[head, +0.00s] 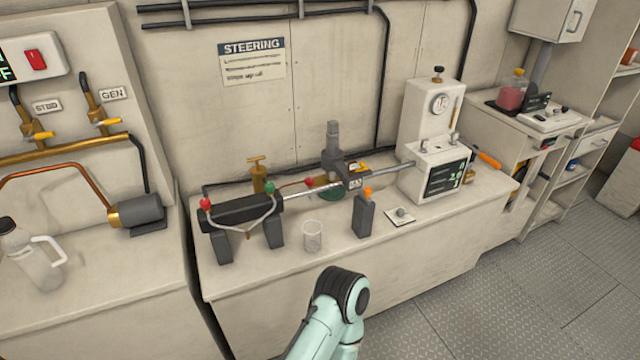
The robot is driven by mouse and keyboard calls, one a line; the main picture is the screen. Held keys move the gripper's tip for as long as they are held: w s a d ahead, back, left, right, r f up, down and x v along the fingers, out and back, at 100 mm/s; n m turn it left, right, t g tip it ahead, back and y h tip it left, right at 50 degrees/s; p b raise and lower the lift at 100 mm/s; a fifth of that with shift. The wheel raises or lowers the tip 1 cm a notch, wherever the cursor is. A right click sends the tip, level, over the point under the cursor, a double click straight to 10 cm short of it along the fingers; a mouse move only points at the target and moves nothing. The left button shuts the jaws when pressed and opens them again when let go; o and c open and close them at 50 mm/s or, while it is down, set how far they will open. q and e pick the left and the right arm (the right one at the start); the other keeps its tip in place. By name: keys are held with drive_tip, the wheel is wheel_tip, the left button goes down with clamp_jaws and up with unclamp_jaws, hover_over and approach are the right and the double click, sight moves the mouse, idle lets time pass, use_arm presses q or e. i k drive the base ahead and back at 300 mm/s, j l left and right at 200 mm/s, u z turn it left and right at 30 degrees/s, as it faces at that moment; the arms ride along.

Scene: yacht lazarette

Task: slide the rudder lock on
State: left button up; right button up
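A steel rod (312,190) runs above the bench from a dark cylinder (240,213) on two supports to a white gauge unit (436,172). A dark grey block (352,177) with a yellow lever (358,167) and a small label sits around or against the rod. I cannot tell for sure which part is the rudder lock. The cylinder has a red knob (205,204) and a green knob (270,188) at its ends. One teal arm link of mine shows at the bottom, in front of the bench. Neither gripper is in view.
On the bench (275,275) stand a clear cup (312,236), a dark bottle with an orange cap (364,214) and a small plate with a knob (400,216). A STEERING sign (252,62) hangs behind. The floor (545,285) at right is clear.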

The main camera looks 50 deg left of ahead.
sight(365, 192)
drive_tip(key=u, duration=1.55)
drive_tip(key=i+l+z, duration=0.1)
drive_tip(key=i+z, duration=0.35)
drive_tip(key=i, duration=0.15)
